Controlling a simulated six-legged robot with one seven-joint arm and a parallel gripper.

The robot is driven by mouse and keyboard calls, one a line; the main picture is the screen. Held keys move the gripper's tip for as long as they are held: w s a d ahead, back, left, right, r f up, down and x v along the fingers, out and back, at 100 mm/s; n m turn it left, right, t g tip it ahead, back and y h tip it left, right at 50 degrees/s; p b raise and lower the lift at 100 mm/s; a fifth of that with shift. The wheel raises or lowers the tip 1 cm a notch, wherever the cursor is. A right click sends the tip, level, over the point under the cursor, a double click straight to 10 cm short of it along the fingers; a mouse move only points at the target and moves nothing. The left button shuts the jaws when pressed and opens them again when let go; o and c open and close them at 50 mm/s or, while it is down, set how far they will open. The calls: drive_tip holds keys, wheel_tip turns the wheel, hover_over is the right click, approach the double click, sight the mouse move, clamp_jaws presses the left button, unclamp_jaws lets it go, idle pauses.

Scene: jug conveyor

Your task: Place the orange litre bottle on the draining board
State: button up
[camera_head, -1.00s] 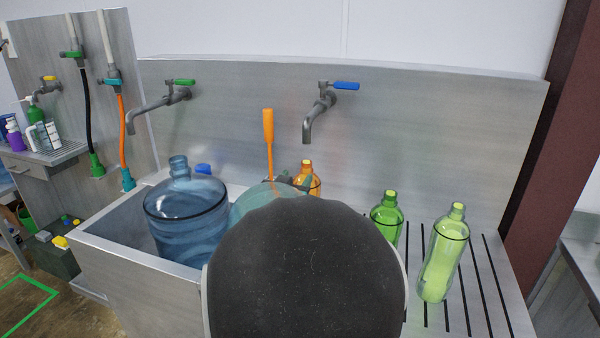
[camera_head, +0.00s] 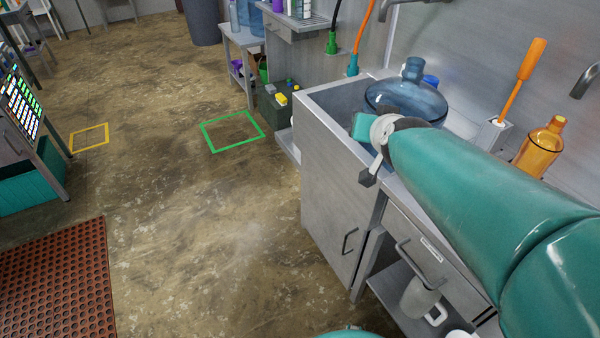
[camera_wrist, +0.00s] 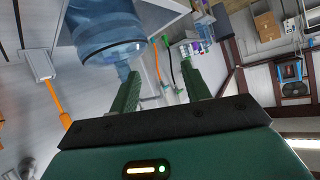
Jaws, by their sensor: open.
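The orange litre bottle (camera_head: 540,148) stands upright behind the sink's right part in the head view, its lower part hidden by my arm. I do not see it in the wrist view. My gripper (camera_wrist: 162,88) shows two green fingers held apart with nothing between them. In the head view the end of my arm is over the sink's front edge, left of the orange bottle and well apart from it. The slotted draining board is hidden behind my arm or out of the head view now.
A large blue jug (camera_head: 405,95) sits in the sink (camera_head: 318,96), close to my arm's end; it also shows in the wrist view (camera_wrist: 105,30). An orange-handled brush (camera_head: 525,75) stands in a grey holder left of the bottle. The floor on the left is largely open.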

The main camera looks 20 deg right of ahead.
drive_tip(key=s+a+f+n+g+y, duration=0.2)
drive_tip(key=s+a+n+g, duration=0.1)
drive_tip(key=s+a, duration=0.4)
drive_tip(key=s+a+f+n+g+y, duration=0.1)
drive_tip(key=s+a+f+n+g, duration=0.1)
drive_tip(key=s+a, duration=0.5)
drive_tip(key=a+g, duration=0.1)
drive_tip(key=a, duration=0.2)
drive_tip(key=shift+f+n+y, duration=0.25)
drive_tip(key=shift+n+y, duration=0.15)
drive_tip(key=shift+s, duration=0.1)
